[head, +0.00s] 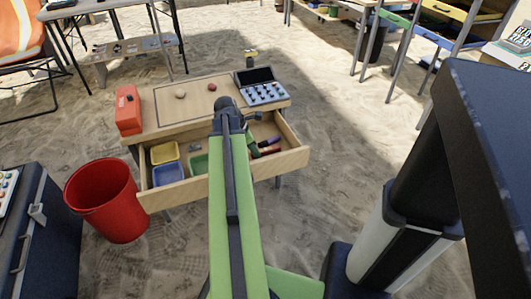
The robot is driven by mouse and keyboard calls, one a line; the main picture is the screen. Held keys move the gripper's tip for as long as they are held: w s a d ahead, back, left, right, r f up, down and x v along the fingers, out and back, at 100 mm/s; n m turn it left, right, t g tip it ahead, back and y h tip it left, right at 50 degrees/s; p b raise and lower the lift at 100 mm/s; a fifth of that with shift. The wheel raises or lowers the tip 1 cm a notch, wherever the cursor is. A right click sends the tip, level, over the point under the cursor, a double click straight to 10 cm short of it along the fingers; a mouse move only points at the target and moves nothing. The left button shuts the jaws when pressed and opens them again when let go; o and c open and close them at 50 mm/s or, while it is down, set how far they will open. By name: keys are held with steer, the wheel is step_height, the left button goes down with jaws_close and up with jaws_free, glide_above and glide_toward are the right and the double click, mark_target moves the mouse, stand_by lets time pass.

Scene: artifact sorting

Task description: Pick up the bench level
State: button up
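I cannot pick out the bench level for certain in the head view. A long orange-red object (128,109) lies at the left end of the wooden table, but I cannot tell if it is a level. The open drawer (224,180) holds small dark and reddish items (267,147) at its right, too small to name. My green arm reaches up over the drawer and hides its middle. My gripper is not clearly made out near the arm's dark far end, and its fingers cannot be seen.
The tabletop (170,118) holds two small round pieces and a dark-lidded case with several knobs (264,92). The drawer has yellow (164,153), blue (168,174) and green trays. A red bin (103,205) stands at left.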

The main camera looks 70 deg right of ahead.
jaws_close()
